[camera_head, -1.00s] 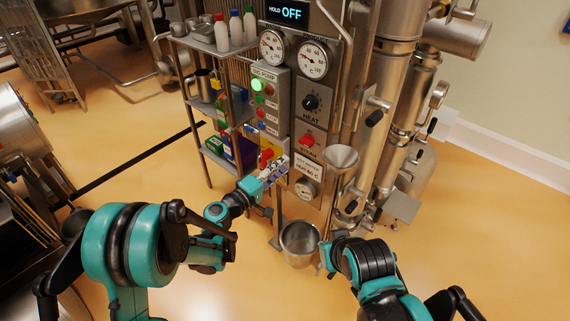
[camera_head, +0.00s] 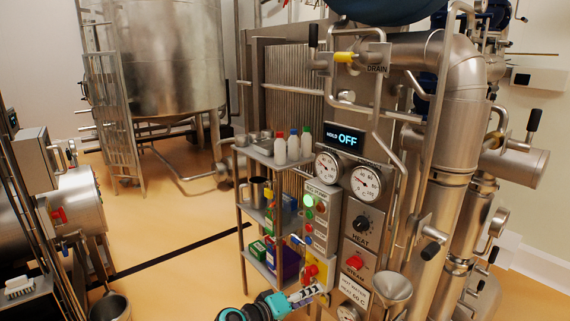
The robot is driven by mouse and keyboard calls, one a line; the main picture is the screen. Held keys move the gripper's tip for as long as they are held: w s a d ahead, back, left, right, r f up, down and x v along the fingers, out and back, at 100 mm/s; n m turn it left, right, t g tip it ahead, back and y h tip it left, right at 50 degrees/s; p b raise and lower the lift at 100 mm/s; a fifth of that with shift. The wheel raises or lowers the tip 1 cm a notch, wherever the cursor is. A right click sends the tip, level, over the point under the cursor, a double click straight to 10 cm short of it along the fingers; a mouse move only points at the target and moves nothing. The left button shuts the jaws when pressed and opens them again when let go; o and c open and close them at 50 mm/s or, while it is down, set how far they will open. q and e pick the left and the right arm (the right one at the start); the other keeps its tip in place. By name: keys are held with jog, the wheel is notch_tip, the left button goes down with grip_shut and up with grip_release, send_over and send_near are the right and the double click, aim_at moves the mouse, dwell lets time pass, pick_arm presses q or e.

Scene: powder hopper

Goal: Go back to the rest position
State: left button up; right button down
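My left gripper (camera_head: 307,294) is at the bottom edge of the head view, in front of the lower part of the pump control panel (camera_head: 322,212). Its grey fingers are small and seen at a slant, so I cannot tell whether they are open or touch the panel. A red button on a yellow box (camera_head: 314,270) is just above the fingers. My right gripper is outside the picture.
A steel funnel (camera_head: 391,288) stands at the lower right beside the heat panel (camera_head: 361,222). A shelf rack (camera_head: 253,203) with bottles (camera_head: 280,148) is left of the panels. The display (camera_head: 343,137) reads HOLD OFF. Open floor (camera_head: 180,270) lies to the left.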

pick_arm(q)
jog(key=s+a+f+m+g+y, duration=0.2)
jog(key=s+a+y, duration=0.9)
jog(key=s+a, duration=1.2)
notch_tip(320, 180, down, 2)
jog(key=shift+a+m, duration=0.6)
jog(key=shift+a, duration=0.1)
